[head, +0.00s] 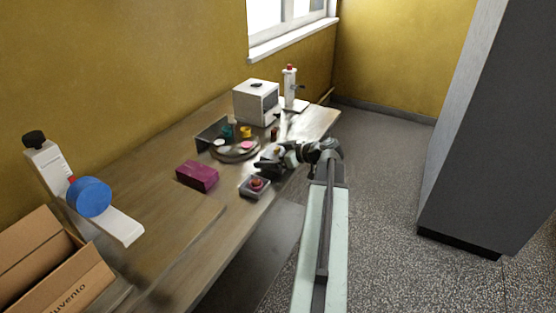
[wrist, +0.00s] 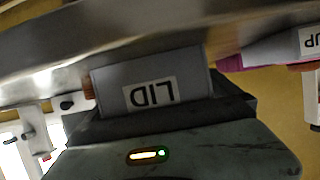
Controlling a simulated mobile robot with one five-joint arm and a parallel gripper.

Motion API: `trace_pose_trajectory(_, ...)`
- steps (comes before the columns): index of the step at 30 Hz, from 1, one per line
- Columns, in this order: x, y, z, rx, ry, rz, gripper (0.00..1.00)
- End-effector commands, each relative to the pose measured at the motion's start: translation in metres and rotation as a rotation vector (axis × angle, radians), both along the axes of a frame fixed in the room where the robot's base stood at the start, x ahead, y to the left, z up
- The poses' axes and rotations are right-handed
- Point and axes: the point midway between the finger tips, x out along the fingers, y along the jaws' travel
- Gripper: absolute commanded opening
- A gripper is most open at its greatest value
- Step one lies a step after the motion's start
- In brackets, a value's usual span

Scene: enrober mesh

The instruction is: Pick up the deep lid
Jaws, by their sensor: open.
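A grey block-like lid (wrist: 185,77) with a white label reading "LID", upside down in the picture, fills the middle of the wrist view. I take it for the deep lid. My gripper (wrist: 160,108) is open, its dark jaw parts close below and beside the lid. I cannot tell whether the fingers straddle it or touch it. In the head view my gripper (head: 265,163) is low at the table's right edge, beside the round tray. The lid is not clearly seen there, as the gripper and arm cover that spot.
On the wooden table (head: 165,215) stand a magenta box (head: 197,176), a small grey box with a red knob (head: 255,187), and a round tray (head: 233,156) with small coloured pieces. A white cube machine (head: 256,102) stands behind. A cardboard box (head: 50,265) is front left.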

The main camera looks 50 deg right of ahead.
Motion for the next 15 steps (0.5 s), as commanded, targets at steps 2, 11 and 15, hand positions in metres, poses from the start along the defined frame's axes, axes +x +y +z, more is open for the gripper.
trace_pose_trajectory(2,-0.0007,-0.0003,0.0011,0.000,0.000,-0.001,1.00)
trace_pose_trajectory(11,-0.0012,-0.0007,0.0011,0.001,0.000,-0.001,0.41)
trace_pose_trajectory(15,-0.0014,-0.0010,0.0013,0.000,0.000,-0.002,0.41)
